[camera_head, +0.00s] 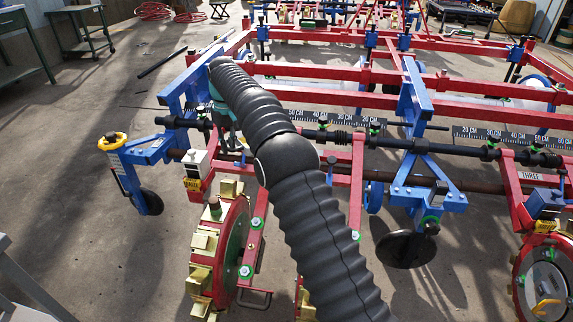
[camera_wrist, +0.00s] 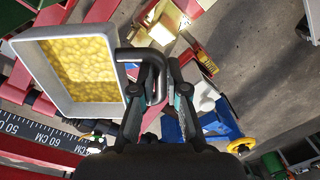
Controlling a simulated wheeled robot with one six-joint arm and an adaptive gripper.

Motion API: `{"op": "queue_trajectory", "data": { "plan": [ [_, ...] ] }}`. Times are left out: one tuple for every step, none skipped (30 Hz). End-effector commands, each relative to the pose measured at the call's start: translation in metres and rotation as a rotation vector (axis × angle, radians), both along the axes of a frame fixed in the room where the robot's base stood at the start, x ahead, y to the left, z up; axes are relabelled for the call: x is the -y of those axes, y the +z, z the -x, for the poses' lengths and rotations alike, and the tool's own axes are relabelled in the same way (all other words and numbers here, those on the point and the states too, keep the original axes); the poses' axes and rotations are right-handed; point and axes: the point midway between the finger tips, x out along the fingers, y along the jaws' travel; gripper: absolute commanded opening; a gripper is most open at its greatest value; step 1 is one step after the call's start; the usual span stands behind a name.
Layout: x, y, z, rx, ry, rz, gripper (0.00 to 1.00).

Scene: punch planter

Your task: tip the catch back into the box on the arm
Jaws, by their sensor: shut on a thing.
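The catch is a grey rectangular pan (camera_wrist: 122,70) with yellow grains (camera_wrist: 80,68) in it, at the upper left of the wrist view. Its bent black handle (camera_wrist: 130,54) runs between my fingers. My gripper (camera_wrist: 160,75) is shut on this handle, and the pan hangs out to the left of the fingers. A white box (camera_head: 195,161) with a yellow label sits on a red arm at the left of the planter. A white box-like part also shows right of my fingers in the wrist view (camera_wrist: 203,96).
Red beams (camera_head: 320,70), blue brackets (camera_head: 428,190) and a centimetre scale (camera_head: 325,117) surround the arm. A yellow-blocked punch wheel (camera_head: 218,250) stands below the white box. A yellow knob (camera_head: 112,141) is at left. Concrete floor is free at the left.

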Motion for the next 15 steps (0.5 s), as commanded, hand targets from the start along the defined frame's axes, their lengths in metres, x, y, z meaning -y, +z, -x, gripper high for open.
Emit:
{"op": "queue_trajectory", "data": {
  "plan": [
    [0.000,-0.001,0.000,0.000,0.000,0.000,0.00],
    [0.000,0.000,0.000,0.001,0.000,-0.001,0.00],
    [0.000,0.001,0.000,0.001,0.000,-0.001,0.00],
    [0.000,0.002,0.000,0.002,0.000,-0.001,0.00],
    [-0.001,0.004,-0.001,0.003,0.001,-0.002,0.00],
    [-0.001,0.007,-0.001,0.003,0.001,-0.002,0.00],
    [-0.001,0.010,-0.001,0.003,0.001,-0.002,0.00],
    [-0.001,0.012,-0.001,0.003,0.001,-0.003,0.00],
    [-0.001,0.016,-0.001,0.004,0.001,-0.003,0.00],
    [-0.001,0.018,-0.001,0.003,0.001,-0.003,0.00],
    [-0.001,0.021,-0.001,0.003,0.001,-0.003,0.00],
    [-0.001,0.024,0.000,0.003,0.001,-0.003,0.00],
    [-0.001,0.026,0.000,0.003,0.001,-0.003,0.00],
    [-0.001,0.029,-0.001,0.002,0.001,-0.003,0.00],
    [-0.001,0.032,-0.001,0.003,0.001,-0.003,0.00]
  ]
}}
